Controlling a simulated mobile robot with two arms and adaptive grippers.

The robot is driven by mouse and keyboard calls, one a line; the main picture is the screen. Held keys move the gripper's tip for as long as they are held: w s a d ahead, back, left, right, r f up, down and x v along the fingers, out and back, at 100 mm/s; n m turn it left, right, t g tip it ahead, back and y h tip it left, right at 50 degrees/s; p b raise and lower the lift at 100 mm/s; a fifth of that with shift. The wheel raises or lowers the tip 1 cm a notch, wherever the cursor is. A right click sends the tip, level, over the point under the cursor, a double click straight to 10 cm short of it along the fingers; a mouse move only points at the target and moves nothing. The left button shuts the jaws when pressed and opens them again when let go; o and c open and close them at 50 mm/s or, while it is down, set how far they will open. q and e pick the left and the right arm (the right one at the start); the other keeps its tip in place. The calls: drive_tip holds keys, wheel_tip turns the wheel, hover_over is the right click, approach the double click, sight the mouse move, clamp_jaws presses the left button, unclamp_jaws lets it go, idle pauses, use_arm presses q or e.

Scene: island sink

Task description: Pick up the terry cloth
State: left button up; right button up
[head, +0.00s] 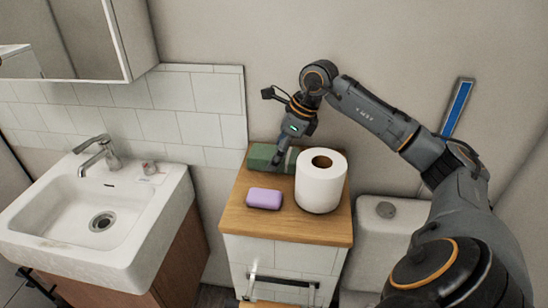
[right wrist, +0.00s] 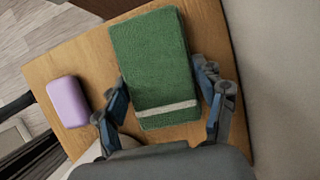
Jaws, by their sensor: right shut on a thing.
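The terry cloth is a folded green cloth (head: 262,154) with a pale stripe, lying on the back of the wooden cabinet top (head: 235,215). In the right wrist view the cloth (right wrist: 150,60) fills the middle, with its striped end toward my gripper. My right gripper (head: 279,160) reaches down to it from above, and its fingers (right wrist: 165,98) stand on both sides of the cloth. It is shut on the cloth, which still appears to lie on the wood. In the head view the toilet roll hides the cloth's right end. My left gripper is not in view.
A white toilet roll (head: 320,188) stands right of and in front of the cloth. A purple soap bar (head: 264,199) lies at the front left, beside my left-hand finger in the wrist view. A wall is close behind. A sink (head: 70,215) is at left.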

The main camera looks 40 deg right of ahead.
drive_tip(key=shift+r, duration=0.15)
drive_tip(key=shift+r, duration=0.6)
drive_tip(key=s+a+r, duration=0.3)
drive_tip(key=a+r, duration=0.8)
drive_tip(key=a, duration=0.2)
drive_tip(key=shift+s+a+r, duration=0.25)
drive_tip(key=shift+s+a, duration=0.05)
drive_tip(key=shift+s, duration=0.05)
drive_tip(key=o, duration=0.5)
drive_tip(key=c, duration=0.4)
drive_tip(key=shift+o, duration=0.2)
